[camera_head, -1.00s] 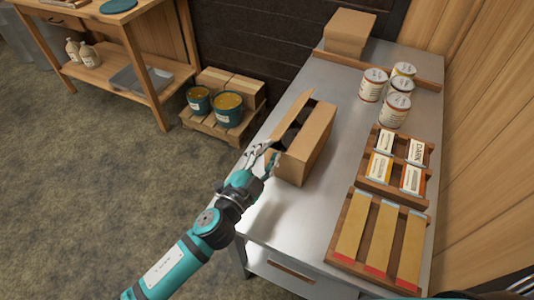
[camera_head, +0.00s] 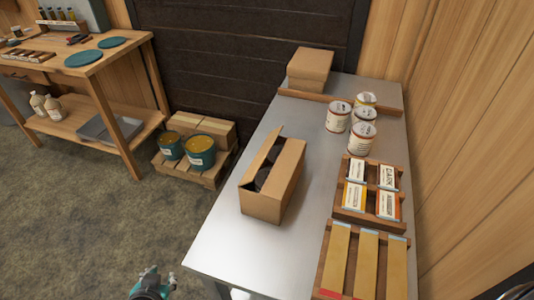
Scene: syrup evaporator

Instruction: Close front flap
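An open cardboard box (camera_head: 285,187) stands on the metal table. Its long left flap (camera_head: 262,160) is raised and slants up beside the opening, where dark things show inside. No flap stands out from the box's near end, but I cannot tell for sure how the front flap lies. My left gripper (camera_head: 150,284) is low at the bottom edge of the view, off the table and well apart from the box. Its fingers are too small and cut off to read. My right gripper is not in view.
The metal table (camera_head: 222,245) is bare left of and in front of the box. To the right are several cans (camera_head: 362,136), a wooden tray of labelled packets (camera_head: 340,212) and a rack of long strips (camera_head: 325,262). A closed box (camera_head: 310,68) stands at the back.

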